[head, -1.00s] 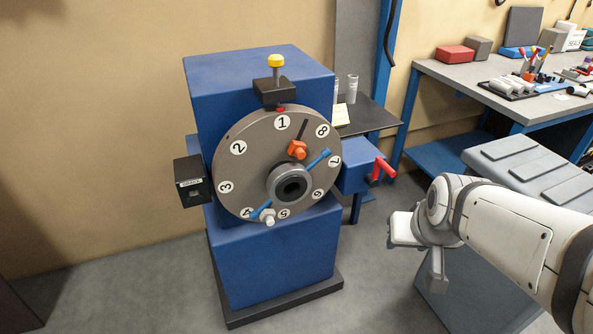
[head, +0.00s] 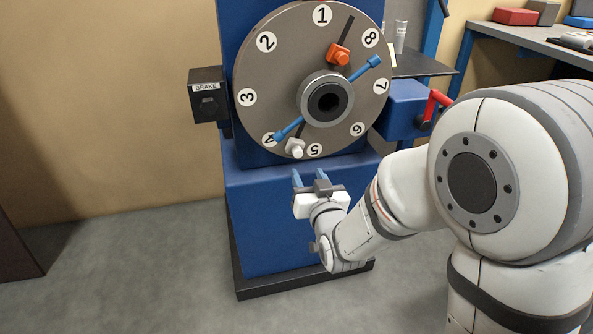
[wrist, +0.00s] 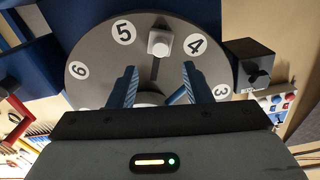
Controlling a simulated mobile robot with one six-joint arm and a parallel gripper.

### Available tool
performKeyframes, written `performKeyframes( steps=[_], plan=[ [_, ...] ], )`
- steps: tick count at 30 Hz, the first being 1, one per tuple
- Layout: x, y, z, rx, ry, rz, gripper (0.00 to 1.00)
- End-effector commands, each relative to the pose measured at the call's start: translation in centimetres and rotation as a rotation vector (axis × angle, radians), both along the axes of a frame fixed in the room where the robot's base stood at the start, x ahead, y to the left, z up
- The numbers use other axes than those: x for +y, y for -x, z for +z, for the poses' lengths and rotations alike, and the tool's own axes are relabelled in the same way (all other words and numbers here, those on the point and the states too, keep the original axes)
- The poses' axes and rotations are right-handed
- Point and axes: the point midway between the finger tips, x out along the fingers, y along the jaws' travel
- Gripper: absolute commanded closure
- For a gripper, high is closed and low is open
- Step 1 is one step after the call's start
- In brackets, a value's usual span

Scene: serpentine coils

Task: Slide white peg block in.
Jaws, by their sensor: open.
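The white peg block (head: 295,148) sits in a dark radial slot near the bottom of the grey numbered disc (head: 290,60), between 4 and 5. The wrist view shows the white peg block (wrist: 160,43) near the disc's rim, at the outer part of its slot. My gripper (head: 310,179) is below the block in the head view, its blue fingers pointing up towards the disc. In the wrist view my gripper (wrist: 160,82) is open and empty, with the block beyond the gap between its fingertips. No contact with the block is visible.
An orange block (head: 338,54) sits in the upper slot, and a blue bar (head: 370,63) crosses behind the hub (head: 325,100). A black BRAKE box (head: 208,100) is at left, a red handle (head: 436,104) at right.

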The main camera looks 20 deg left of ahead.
Motion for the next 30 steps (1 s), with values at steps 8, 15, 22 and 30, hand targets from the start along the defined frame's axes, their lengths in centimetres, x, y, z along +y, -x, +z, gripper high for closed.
performKeyframes(
  steps=[8, 15, 22, 30],
  plan=[
    [2.0, -3.2, -0.1, -0.008, -0.007, 0.002, 0.55],
    [3.6, -5.9, 0.0, -0.007, -0.007, 0.001, 0.55],
    [4.0, -6.5, 0.1, -0.005, -0.005, 0.001, 0.55],
    [4.0, -6.5, 0.1, -0.005, -0.005, 0.000, 0.65]
  ],
)
